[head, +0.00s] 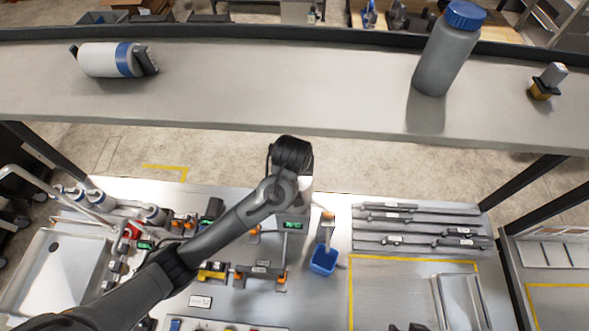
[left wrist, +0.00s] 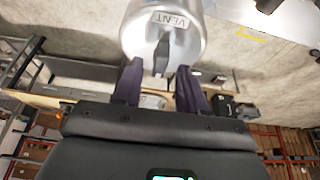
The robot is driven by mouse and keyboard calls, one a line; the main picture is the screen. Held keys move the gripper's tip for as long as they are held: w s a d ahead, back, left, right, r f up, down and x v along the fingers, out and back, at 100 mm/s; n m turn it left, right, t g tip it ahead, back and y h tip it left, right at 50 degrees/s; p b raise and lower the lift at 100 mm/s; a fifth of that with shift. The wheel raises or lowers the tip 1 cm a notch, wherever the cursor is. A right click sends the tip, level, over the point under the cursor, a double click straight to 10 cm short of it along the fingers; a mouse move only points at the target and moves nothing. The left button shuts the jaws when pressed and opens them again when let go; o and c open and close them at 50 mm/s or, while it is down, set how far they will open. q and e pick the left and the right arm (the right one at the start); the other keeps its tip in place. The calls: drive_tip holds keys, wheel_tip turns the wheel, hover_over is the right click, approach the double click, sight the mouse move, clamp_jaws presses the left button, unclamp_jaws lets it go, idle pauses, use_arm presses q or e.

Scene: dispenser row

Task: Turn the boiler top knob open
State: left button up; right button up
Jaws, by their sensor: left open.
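In the left wrist view the boiler (left wrist: 140,35) is a shiny silver cylinder with a label reading VENT. A dark grey knob (left wrist: 162,55) stands out from it. My left gripper (left wrist: 159,72) is open, with one dark finger on each side of the knob; I cannot tell whether either finger touches it. In the head view my left wrist (head: 291,153) is above the middle of the bench. It hides most of the pale boiler body (head: 306,188), and the fingers and knob do not show there. My right gripper is not in view.
A shelf (head: 300,100) crosses above the bench and holds a white bottle (head: 105,60), a grey bottle with a blue cap (head: 446,50) and a small amber item (head: 546,82). A blue cup (head: 324,260) stands right of my arm. A yellow-outlined area (head: 390,290) is mostly clear.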

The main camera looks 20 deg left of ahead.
use_arm(q)
drive_tip(key=v, duration=0.6)
drive_tip(key=shift+s, duration=0.1)
idle(0.3)
